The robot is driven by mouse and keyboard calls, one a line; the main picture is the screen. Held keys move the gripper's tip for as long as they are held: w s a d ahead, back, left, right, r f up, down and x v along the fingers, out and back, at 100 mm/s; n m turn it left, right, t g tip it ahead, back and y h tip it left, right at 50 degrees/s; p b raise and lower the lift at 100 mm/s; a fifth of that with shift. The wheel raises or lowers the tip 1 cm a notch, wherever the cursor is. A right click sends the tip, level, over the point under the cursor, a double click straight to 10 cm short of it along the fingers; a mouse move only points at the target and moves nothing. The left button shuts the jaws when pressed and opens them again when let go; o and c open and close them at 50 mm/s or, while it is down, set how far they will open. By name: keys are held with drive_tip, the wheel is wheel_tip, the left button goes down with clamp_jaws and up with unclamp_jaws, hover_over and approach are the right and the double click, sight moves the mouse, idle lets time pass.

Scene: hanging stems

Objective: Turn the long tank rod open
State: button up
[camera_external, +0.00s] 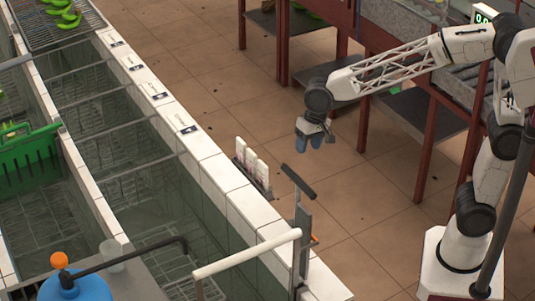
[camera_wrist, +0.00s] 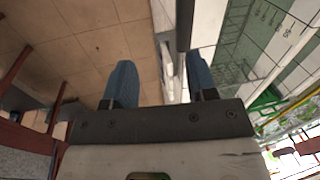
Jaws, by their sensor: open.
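A dark straight bar (camera_external: 298,182) sits at the top of a grey upright post (camera_external: 301,235) by the near end of the white tiled tank wall; it looks like the long tank rod. My gripper (camera_external: 315,135) hangs above and beyond the bar in the external view, apart from it. In the wrist view my gripper (camera_wrist: 162,82) has its two blue fingers wide apart with nothing held. A dark bar (camera_wrist: 184,25) reaches down from the top edge there, between the fingers in the picture and closer to the right one. Its depth is hard to tell.
White bottles (camera_external: 250,164) stand in a holder beside the tank wall. A white pipe (camera_external: 245,254) and a black bent pipe (camera_external: 135,255) are at the near end. A green crate (camera_external: 28,155) is at left.

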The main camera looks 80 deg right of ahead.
sight(290, 169)
drive_tip(key=shift+m, duration=0.5)
drive_tip(key=w, duration=0.1)
drive_tip(key=w+a, duration=0.1)
drive_tip(key=w+f, duration=0.1)
drive_tip(key=w, duration=0.1)
drive_tip(key=shift+a, duration=0.25)
drive_tip(key=shift+s+f, duration=0.1)
drive_tip(key=shift+w+a+f, duration=0.15)
drive_tip(key=shift+w+f, duration=0.05)
drive_tip(key=shift+f, duration=1.05)
drive_tip(key=shift+w+a+f, duration=0.15)
drive_tip(key=shift+a+f, duration=0.05)
drive_tip(key=shift+f, duration=1.1)
drive_tip(key=shift+w+a+f, duration=0.15)
drive_tip(key=shift+w+f, duration=0.05)
drive_tip(key=shift+f, duration=1.05)
drive_tip(key=shift+c, duration=0.5)
clamp_jaws()
